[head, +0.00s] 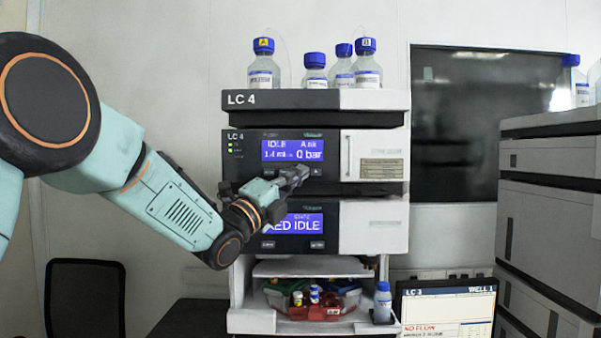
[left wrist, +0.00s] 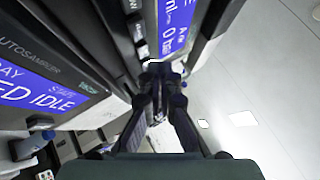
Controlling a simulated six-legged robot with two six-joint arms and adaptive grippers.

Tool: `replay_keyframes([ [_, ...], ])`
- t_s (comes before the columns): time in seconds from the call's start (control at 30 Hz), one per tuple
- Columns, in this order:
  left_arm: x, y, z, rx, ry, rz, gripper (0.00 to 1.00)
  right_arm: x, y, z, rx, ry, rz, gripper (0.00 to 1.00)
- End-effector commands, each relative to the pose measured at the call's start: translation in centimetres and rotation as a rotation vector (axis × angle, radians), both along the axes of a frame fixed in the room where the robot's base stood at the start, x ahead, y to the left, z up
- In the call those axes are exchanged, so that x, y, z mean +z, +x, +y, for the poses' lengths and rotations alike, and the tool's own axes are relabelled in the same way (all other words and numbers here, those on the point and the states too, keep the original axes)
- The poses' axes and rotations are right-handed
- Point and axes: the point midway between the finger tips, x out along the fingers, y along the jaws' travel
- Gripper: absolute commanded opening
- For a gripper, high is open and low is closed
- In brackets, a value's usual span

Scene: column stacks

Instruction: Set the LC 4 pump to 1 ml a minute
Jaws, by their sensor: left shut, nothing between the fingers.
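The LC 4 pump (head: 245,170) is the upper module with a blue screen (head: 292,149) in the head view. Its screen reads IDLE and 0 bar, with a flow figure that looks like 1.4 ml, though small and blurred. A row of buttons (head: 316,172) runs under the screen. My left gripper (head: 303,171) is shut and empty, its tips at this button row, hiding some buttons. In the left wrist view the shut fingertips (left wrist: 160,68) are close to the pump front beside its screen (left wrist: 176,22). I cannot tell whether they touch a button. My right gripper is out of view.
Below the pump is the autosampler with a blue IDLE screen (head: 291,223). Blue-capped bottles (head: 264,65) stand on the top tray (head: 315,100). An open shelf below holds a red rack (head: 318,309) and a small bottle (head: 383,300). An LC 3 monitor (head: 448,308) stands right.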

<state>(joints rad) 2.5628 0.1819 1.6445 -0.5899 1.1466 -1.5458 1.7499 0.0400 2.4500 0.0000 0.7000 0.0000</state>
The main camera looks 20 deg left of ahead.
Motion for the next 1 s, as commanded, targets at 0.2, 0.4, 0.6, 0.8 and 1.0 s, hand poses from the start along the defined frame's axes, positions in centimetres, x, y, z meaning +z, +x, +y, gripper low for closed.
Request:
replay_keyframes([
  [0.2,0.0,0.0,-0.01,0.0,0.0,0.0,0.0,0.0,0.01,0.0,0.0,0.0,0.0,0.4],
  [0.4,0.0,0.0,-0.01,0.0,0.0,0.0,0.0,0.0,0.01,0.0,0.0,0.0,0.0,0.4],
  [0.6,0.0,0.0,-0.01,0.0,0.0,0.0,0.0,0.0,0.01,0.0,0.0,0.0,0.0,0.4],
  [0.8,-0.12,0.36,0.13,0.0,0.0,0.0,0.0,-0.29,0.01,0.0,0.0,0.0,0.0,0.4],
  [1.0,-0.2,0.94,0.38,0.0,0.0,0.001,0.0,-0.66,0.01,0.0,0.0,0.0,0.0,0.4],
])
